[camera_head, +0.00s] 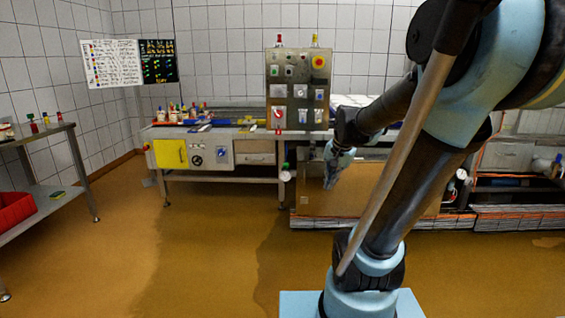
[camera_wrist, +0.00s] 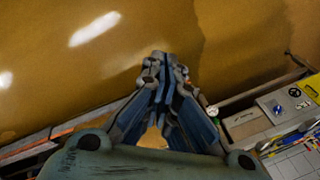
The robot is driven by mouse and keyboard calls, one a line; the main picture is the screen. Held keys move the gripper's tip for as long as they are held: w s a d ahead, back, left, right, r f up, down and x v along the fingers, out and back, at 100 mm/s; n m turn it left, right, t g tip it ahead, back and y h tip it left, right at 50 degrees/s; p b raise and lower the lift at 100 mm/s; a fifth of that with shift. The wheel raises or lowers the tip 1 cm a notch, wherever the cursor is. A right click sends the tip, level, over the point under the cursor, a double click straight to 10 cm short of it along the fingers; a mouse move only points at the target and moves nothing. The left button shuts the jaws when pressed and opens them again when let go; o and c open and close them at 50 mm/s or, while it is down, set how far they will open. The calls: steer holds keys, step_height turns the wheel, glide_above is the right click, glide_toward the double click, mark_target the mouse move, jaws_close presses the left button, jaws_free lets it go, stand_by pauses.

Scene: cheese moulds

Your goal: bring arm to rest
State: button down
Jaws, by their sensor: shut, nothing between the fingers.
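My gripper (camera_head: 330,184) hangs from my arm, which is stretched out over the floor in the head view. It points downward in front of the workbench. In the wrist view my gripper (camera_wrist: 160,62) is shut, with its blue fingers together and nothing between them. The brown floor lies beyond its fingertips. My arm covers part of the right side of the head view.
A metal workbench (camera_head: 262,158) with a control box (camera_head: 297,88) stands at the back. A steel table (camera_head: 50,200) with a red crate (camera_head: 14,211) on its lower shelf is at the left. The brown floor (camera_head: 190,250) between is clear.

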steer(key=s+d+f+n, duration=0.1)
steer(key=s+f+n, duration=0.2)
steer(key=s, duration=0.5)
steer(key=s+d+f+n+g+h, duration=0.1)
steer(key=s+f+n, duration=0.3)
steer(key=s, duration=0.5)
steer(key=shift+s+d+f+n, duration=0.2)
steer(key=shift+f+n, duration=0.1)
steer(key=shift+f, duration=0.6)
